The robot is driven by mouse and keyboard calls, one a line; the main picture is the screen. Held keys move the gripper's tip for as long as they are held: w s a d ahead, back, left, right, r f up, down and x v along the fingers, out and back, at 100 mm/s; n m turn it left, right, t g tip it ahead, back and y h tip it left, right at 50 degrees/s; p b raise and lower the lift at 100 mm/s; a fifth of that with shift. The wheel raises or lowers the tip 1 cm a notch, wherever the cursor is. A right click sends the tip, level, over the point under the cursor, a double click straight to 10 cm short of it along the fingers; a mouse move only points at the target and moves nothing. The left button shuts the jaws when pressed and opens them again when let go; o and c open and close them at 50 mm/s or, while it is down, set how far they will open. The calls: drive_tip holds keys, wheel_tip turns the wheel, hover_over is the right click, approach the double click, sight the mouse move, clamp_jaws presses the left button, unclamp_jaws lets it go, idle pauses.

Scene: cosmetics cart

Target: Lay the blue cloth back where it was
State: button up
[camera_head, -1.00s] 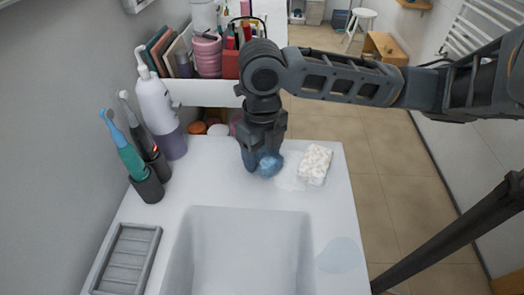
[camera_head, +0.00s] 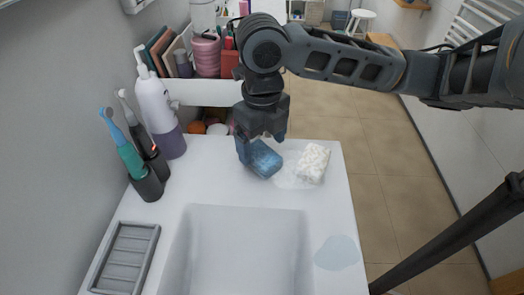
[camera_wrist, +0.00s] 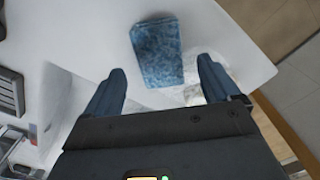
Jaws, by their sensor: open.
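The blue cloth (camera_head: 264,160) lies folded on the white counter behind the sink, left of a white folded cloth (camera_head: 313,163). In the wrist view the blue cloth (camera_wrist: 157,50) lies flat beyond my fingertips. My gripper (camera_head: 259,145) is just above the blue cloth and partly hides it in the head view. In the wrist view my gripper (camera_wrist: 160,80) has its two fingers spread wide, with nothing held between them.
The sink basin (camera_head: 245,250) is in front. A pump bottle (camera_head: 158,105) and toothbrushes in holders (camera_head: 147,180) stand at the left. A grey soap tray (camera_head: 126,256) lies at front left. Wet patches mark the counter, one (camera_head: 338,252) right of the sink.

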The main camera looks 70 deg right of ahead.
sight(262, 154)
wheel_tip(262, 154, up, 8)
idle(0.9)
